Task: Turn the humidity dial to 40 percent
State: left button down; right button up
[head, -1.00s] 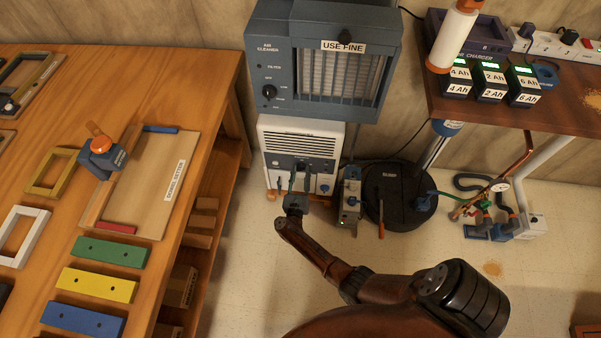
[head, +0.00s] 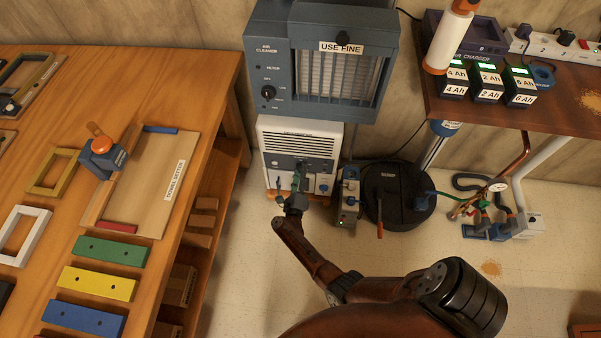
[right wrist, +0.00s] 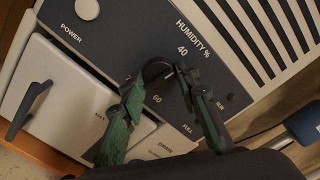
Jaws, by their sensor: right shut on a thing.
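The white dehumidifier (head: 298,135) stands on the floor below the air cleaner. In the right wrist view its dark panel (right wrist: 135,35) carries the words HUMIDITY %, with 40 above the dark dial (right wrist: 158,70) and 60 below it. My right gripper (right wrist: 163,85) is shut on the dial, with one greenish finger on each side of it. In the head view, my right gripper (head: 293,185) is at the front of the dehumidifier and covers part of it. The fingers hide much of the dial, and I cannot tell where its pointer stands. My left gripper is not in view.
The air cleaner (head: 320,60) hangs above. A dark round tank (head: 398,195) and a small grey unit (head: 348,192) stand close on the right. The wooden workbench (head: 205,75) is on the left. A white bucket front (right wrist: 55,95) lies beside the panel.

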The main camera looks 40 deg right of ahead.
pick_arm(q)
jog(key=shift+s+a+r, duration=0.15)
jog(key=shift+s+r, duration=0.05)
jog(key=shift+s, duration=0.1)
pick_arm(e)
jog(key=shift+s+f+n, duration=0.1)
jog(key=shift+n, duration=0.9)
jog(key=o, duration=1.2)
jog(key=shift+c, duration=0.2)
